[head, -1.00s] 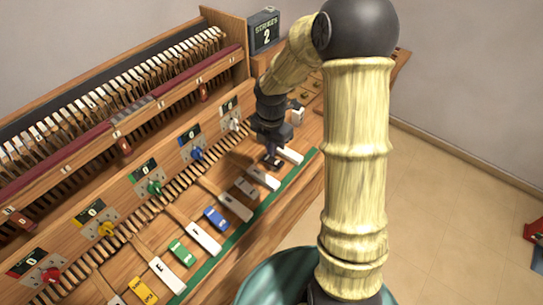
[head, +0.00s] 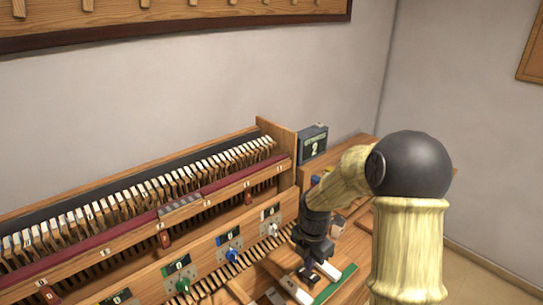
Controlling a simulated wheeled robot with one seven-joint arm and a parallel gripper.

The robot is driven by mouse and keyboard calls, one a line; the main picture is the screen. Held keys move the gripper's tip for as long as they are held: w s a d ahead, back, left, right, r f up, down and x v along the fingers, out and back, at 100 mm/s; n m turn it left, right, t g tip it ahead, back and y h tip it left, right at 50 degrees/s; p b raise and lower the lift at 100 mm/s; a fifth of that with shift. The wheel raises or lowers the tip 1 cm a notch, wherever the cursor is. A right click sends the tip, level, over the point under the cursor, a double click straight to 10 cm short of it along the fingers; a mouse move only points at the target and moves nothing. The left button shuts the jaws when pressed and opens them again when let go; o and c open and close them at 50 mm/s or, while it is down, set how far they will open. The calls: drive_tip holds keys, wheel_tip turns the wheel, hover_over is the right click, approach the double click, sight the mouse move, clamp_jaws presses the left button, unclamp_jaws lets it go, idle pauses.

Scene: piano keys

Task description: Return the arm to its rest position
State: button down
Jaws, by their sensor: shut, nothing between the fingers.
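My gripper (head: 308,274) is in the lower middle of the head view, at the end of my bent arm. It is shut and holds nothing. It is over the right end of the row of keys, close to a white key (head: 293,290); I cannot tell whether it touches it. My arm, with pale yellow links and a dark ball joint, reaches in from the right and hides part of the bench behind it.
The wooden piano-like frame (head: 277,128) with its row of hammers (head: 150,190) fills the left. A counter box (head: 312,143) showing 2 stands behind my arm. Coloured knobs, one green (head: 183,286), line the front panel. Floor (head: 490,275) shows at lower right.

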drive_tip(key=s+r+m+t, duration=0.1)
drive_tip(key=s+r+m, duration=0.2)
drive_tip(key=s+m, duration=0.4)
drive_tip(key=s+r+m+t, duration=0.1)
drive_tip(key=s+r+m, duration=0.2)
drive_tip(key=m, duration=1.5)
drive_tip(key=shift+s+t, duration=0.3)
drive_tip(key=shift+s, duration=1.85)
drive_tip(key=shift+d, duration=0.1)
